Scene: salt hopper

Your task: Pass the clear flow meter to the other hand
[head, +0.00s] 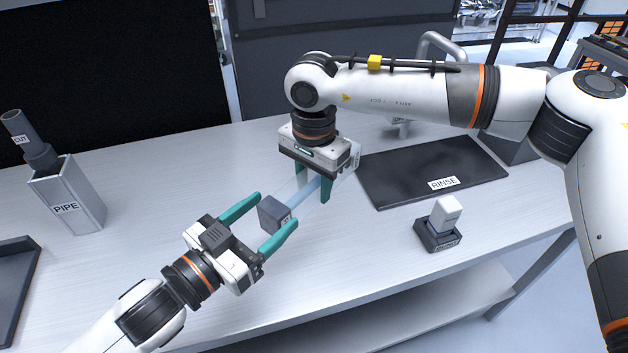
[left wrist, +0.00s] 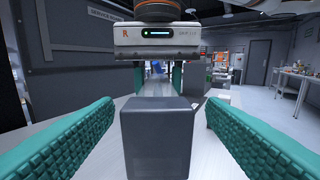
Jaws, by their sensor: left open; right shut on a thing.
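The clear flow meter (head: 306,188) is a see-through bar with a dark grey block at its left end, held above the table. My right gripper (head: 318,188) is shut on its clear part, pointing down from above. My left gripper (head: 268,222) is open, its teal fingers on either side of the dark end block (head: 274,214). In the left wrist view the block (left wrist: 156,135) stands between the open left fingers (left wrist: 158,130), with a visible gap on each side. The right gripper's body (left wrist: 157,38) shows behind it. The clear part is mostly hidden there.
A black mat marked RINSE (head: 425,165) lies at the right. A small white device on a dark base (head: 438,238) stands in front of it. A grey PIPE holder (head: 70,200) with a dark pipe (head: 32,140) stands at the left, near a dark tray (head: 18,285). The front middle is clear.

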